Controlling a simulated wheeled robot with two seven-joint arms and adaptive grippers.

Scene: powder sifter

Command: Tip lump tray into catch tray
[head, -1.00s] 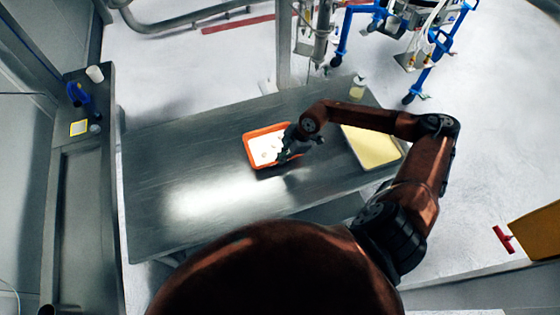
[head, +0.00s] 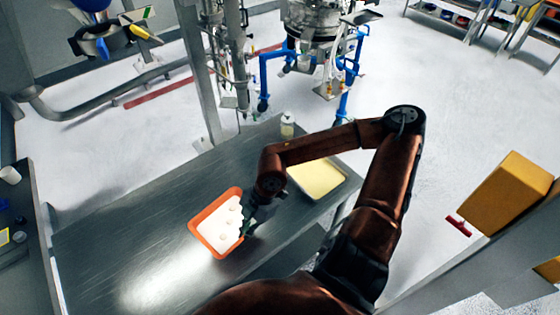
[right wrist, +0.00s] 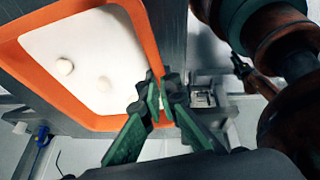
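The lump tray (head: 194,234) is orange with a white bed and a few pale lumps. It is over the left-middle of the steel table, and I cannot tell whether it touches the tabletop. My right gripper (head: 247,222) is at its right edge. In the right wrist view the green-padded fingers (right wrist: 159,98) close on the orange rim of the lump tray (right wrist: 100,122), one on each side. A shallow tray with a pale yellow inside, likely the catch tray (head: 320,178), lies on the table to the right, partly behind my right arm. My left gripper is out of view.
The steel table (head: 110,235) is bare left of the lump tray. A small clear bottle (head: 287,124) stands at its far edge. Sifter machinery with blue pipes (head: 350,75) stands behind. A side bench at far left holds a white cup (head: 10,175). A yellow box (head: 508,195) is at right.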

